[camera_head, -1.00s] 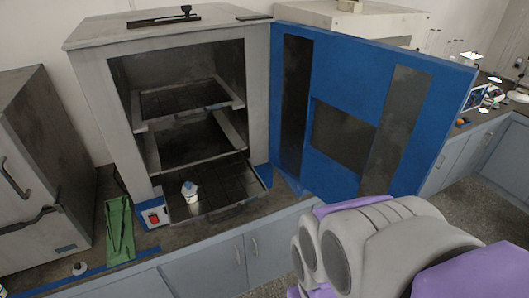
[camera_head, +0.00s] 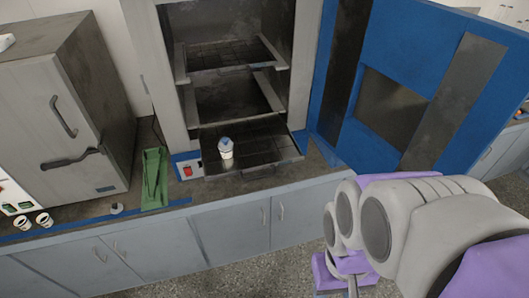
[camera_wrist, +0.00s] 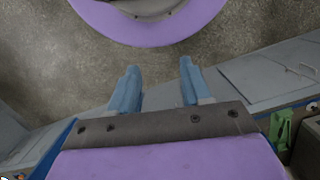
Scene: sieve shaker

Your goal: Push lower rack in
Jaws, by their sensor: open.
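The lower rack (camera_head: 264,149) is a dark flat tray at the bottom of the grey cabinet (camera_head: 172,60), sticking out past its front opening. A small white cup (camera_head: 225,149) with blue on top stands on the rack near its left side. The blue door (camera_head: 345,85) is swung open to the right. My gripper (camera_wrist: 158,80) shows in the wrist view with two blue fingers apart and nothing between them. It is over the floor in front of the counter, away from the rack. In the head view my arm is at the lower right; the fingertips are not clearly seen there.
An upper rack (camera_head: 225,53) sits inside the cabinet. A green tray (camera_head: 154,178) lies on the counter left of the cabinet, beside a grey oven-like box (camera_head: 55,110). Small white cups (camera_head: 33,221) stand at far left. The floor before the blue-grey cupboards (camera_head: 170,245) is clear.

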